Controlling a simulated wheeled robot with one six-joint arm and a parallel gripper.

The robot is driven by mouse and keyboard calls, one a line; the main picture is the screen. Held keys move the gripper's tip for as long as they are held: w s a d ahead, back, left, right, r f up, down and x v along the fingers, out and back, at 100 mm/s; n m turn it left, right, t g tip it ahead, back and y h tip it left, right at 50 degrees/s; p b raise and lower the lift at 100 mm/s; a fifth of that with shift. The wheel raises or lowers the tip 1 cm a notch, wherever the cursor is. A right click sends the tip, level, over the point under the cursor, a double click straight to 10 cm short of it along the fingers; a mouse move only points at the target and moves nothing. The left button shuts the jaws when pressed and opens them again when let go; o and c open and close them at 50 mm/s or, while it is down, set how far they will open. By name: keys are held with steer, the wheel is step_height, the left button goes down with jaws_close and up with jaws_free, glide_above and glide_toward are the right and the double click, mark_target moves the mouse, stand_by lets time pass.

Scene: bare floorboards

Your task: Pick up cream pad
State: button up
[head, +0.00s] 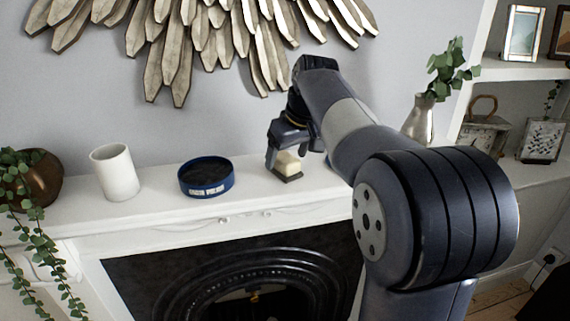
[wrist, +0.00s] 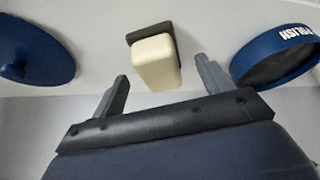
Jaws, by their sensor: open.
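The cream pad (head: 289,163) is a small cream block with a dark grey backing. It sits on the white mantel shelf (head: 150,205). In the wrist view the cream pad (wrist: 155,62) shows just beyond and between the fingertips. My gripper (head: 287,148) is over the pad in the head view and partly covers it. In the wrist view my gripper (wrist: 162,74) is open, with one finger to each side of the pad and a gap to both. Nothing is held.
A blue polish tin (head: 206,178) stands left of the pad; it also shows in the wrist view (wrist: 278,57). A blue lid (wrist: 36,50) is on the pad's other side. A white cup (head: 116,172), a plant pot (head: 42,178) and a silver vase (head: 418,121) stand farther along.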

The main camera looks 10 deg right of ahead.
mark_target(285, 156)
steer(key=shift+x, duration=1.4)
steer(key=shift+c, duration=0.5)
steer(key=c, duration=1.1)
steer(key=shift+r, duration=0.1)
steer(key=shift+r, duration=4.95)
